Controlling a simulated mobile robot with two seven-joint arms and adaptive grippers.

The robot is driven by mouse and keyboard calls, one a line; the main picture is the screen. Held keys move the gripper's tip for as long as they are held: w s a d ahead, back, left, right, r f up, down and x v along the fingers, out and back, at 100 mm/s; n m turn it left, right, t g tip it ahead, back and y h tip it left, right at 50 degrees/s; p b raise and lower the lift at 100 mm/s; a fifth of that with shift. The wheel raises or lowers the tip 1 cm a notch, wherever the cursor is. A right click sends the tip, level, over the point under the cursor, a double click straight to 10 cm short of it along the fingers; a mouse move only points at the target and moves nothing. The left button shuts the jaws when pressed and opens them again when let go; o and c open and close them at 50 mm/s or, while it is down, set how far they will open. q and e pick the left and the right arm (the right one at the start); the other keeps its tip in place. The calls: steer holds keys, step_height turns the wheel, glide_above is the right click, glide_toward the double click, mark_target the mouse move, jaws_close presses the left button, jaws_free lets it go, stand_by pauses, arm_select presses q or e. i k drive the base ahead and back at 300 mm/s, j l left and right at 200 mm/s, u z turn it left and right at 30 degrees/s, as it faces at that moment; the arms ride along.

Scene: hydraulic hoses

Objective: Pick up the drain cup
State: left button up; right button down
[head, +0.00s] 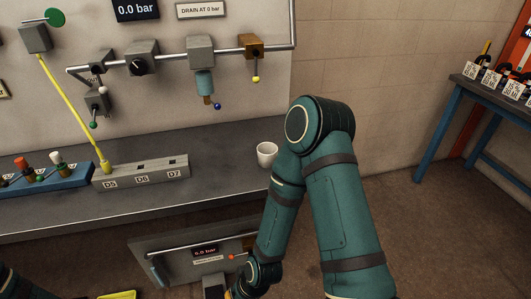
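The drain cup appears to be the small white cup (266,153), standing upright on the grey bench (225,146) near its right end. It looks empty from here. My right arm comes in from the lower right, bends at a raised elbow just right of the cup, and runs down in front of the bench. Its wrist end is at the bottom edge of the view, below and left of the cup and well apart from it. The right gripper's fingers cannot be made out there. My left gripper is not in view.
A wall panel above the bench carries a pipe with valves and a blue-green cylinder (204,82). A yellow hose (68,110) runs down to a grey block (142,174) marked D5 to D7. A blue rack (45,180) stands left. A tilted panel (180,255) sits below the bench.

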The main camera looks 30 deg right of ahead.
mark_target(267, 152)
steer(key=i+l, duration=0.1)
steer(key=l, duration=0.4)
steer(key=l+z, duration=0.1)
steer(key=l, duration=0.45)
steer(key=i+l+z, duration=0.1)
steer(key=l, duration=0.4)
steer(key=i+l, duration=0.15)
steer(key=l, duration=0.35)
